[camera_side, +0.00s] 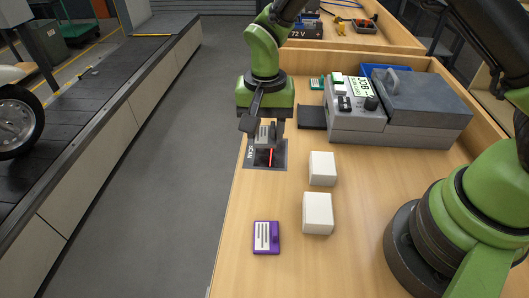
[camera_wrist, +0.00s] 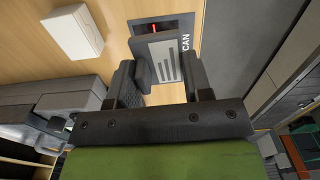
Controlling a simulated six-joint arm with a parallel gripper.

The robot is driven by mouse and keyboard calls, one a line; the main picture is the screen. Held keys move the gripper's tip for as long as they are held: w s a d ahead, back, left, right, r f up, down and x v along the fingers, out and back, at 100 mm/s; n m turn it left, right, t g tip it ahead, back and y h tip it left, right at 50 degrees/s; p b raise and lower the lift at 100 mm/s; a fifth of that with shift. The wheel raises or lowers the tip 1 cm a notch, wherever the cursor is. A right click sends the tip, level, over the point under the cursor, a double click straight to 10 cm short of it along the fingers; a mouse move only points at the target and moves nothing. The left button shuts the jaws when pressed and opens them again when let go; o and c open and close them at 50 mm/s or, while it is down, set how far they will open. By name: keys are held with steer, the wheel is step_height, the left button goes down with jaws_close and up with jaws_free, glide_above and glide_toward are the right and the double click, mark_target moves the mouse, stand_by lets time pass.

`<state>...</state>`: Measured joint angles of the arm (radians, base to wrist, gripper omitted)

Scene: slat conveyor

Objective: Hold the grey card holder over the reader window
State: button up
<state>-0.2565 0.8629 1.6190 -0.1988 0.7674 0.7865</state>
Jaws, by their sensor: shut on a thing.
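The reader window (camera_side: 265,157) is a dark plate marked SCAN with a red line, set at the bench's left edge. The holder is above the plate and covers part of it. In the wrist view the plate (camera_wrist: 187,24) shows beyond the holder, with the red line visible. The gap between holder and plate is hard to judge.
Two white boxes (camera_side: 322,168) (camera_side: 317,213) stand right of the reader. A purple card holder (camera_side: 266,238) lies near the front. A grey device with a display (camera_side: 357,110) and a black pad (camera_side: 312,117) are behind. The bench front is mostly clear. A slat conveyor (camera_side: 100,95) runs at left.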

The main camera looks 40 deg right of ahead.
steer(key=shift+w+d+f, duration=0.45)
steer(key=shift+d+f, duration=0.2)
steer(key=shift+f, duration=0.55)
steer(key=shift+w+d+f, duration=0.5)
steer(key=shift+d+f, duration=0.2)
steer(key=shift+f, duration=0.5)
steer(key=shift+w+d+f, duration=0.45)
steer(key=shift+d+f, duration=0.2)
steer(key=shift+f, duration=0.55)
step_height(320, 180, up, 6)
